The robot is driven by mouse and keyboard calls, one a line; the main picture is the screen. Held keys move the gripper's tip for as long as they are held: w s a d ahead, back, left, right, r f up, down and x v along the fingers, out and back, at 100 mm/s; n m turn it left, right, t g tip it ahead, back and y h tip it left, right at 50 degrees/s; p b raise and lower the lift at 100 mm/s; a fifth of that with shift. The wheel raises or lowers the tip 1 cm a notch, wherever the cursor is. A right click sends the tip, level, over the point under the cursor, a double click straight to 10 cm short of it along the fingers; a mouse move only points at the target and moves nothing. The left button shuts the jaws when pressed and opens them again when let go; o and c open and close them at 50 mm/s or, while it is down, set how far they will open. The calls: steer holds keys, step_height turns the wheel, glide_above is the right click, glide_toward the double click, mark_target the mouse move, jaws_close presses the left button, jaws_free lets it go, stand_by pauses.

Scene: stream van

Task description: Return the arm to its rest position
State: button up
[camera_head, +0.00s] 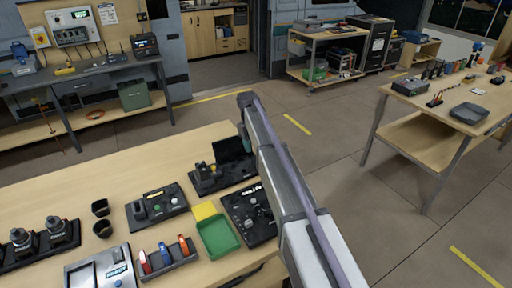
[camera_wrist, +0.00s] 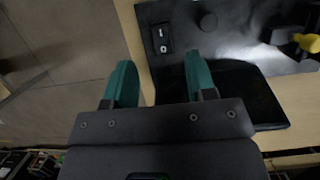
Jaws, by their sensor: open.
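My gripper (camera_wrist: 160,75) shows in the wrist view with its two teal fingers apart and nothing between them. It hangs over the edge of the wooden workbench (camera_wrist: 132,30), the left finger over the floor side and the right finger over a black fixture (camera_wrist: 250,92). In the head view my arm reaches up from the lower right along the bench's right edge.
A second workbench (camera_head: 428,150) stands at right. A shelf cart (camera_head: 322,62) stands behind. Open floor lies between the benches.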

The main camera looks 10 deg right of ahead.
steer(key=p+v, duration=0.2)
steer(key=v, duration=0.2)
steer(key=shift+r, duration=0.15)
steer(key=s+m+t+y, duration=0.1)
steer(key=s+m+t, duration=0.2)
steer(key=s, duration=3.2)
steer(key=shift+s+d+f+m, duration=0.3)
steer(key=shift+s+d+f, duration=0.1)
